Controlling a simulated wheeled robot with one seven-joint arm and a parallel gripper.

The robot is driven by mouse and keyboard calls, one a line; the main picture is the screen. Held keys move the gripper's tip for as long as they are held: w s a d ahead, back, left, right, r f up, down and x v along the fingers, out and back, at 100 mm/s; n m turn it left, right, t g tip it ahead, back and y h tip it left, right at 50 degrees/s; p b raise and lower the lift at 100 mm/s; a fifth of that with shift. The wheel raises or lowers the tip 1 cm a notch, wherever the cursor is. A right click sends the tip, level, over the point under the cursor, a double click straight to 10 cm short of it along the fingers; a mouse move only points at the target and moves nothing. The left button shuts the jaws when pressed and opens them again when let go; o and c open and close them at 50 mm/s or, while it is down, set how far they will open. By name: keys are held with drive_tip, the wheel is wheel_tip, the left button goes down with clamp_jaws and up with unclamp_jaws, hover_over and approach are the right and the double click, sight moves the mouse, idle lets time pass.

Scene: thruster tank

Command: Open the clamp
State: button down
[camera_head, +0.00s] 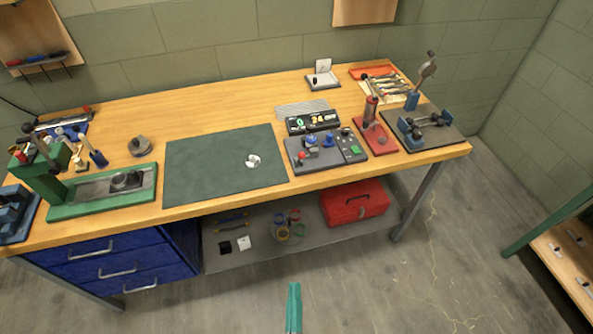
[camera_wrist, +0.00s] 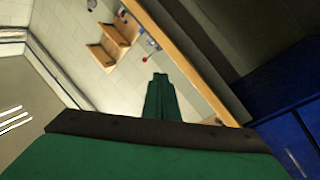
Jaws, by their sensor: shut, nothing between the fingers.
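A fixture that looks like the clamp (camera_head: 434,120) stands at the right end of the workbench. It has blue and dark parts on a dark base plate, and an upright lever with a pale upper part. Whether it is open or shut is too small to tell. My gripper (camera_head: 294,288) is green, shut and empty, in front of the bench at the bottom of the head view, well apart from the fixture. In the wrist view my gripper (camera_wrist: 160,78) points toward the wall and a wooden edge, and no clamp shows there.
The wooden workbench (camera_head: 230,100) holds a green mat (camera_head: 215,170), a grey control panel (camera_head: 325,152), a red-based tool (camera_head: 374,138) and a green press (camera_head: 105,190). Blue drawers (camera_head: 110,265) and a red toolbox (camera_head: 352,203) are below. The floor in front is clear.

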drive_tip(key=w+a+r+n+t+y, duration=0.1)
drive_tip(key=w+n, duration=0.4)
drive_tip(key=w, duration=0.5)
drive_tip(key=w+a+r+n+t, duration=0.1)
drive_tip(key=w+r+n+t, duration=0.2)
drive_tip(key=w, duration=0.8)
drive_tip(key=shift+w+a+r+n+t+y, duration=0.25)
drive_tip(key=shift+a+n+t+y, duration=0.15)
drive_tip(key=shift+n+t, duration=0.55)
drive_tip(key=shift+w, duration=0.1)
approach(300, 157)
drive_tip(key=w+a+r, duration=0.2)
drive_tip(key=a, duration=0.2)
drive_tip(key=shift+w+d+r, duration=0.25)
drive_tip(key=shift+w+d, duration=0.2)
drive_tip(key=shift+w, duration=0.1)
drive_tip(key=shift+w+d+r, duration=0.3)
drive_tip(key=shift+w+d, duration=0.15)
drive_tip(key=shift+w, duration=0.05)
drive_tip(key=shift+w+d+r, duration=0.2)
drive_tip(key=shift+w+d, duration=0.15)
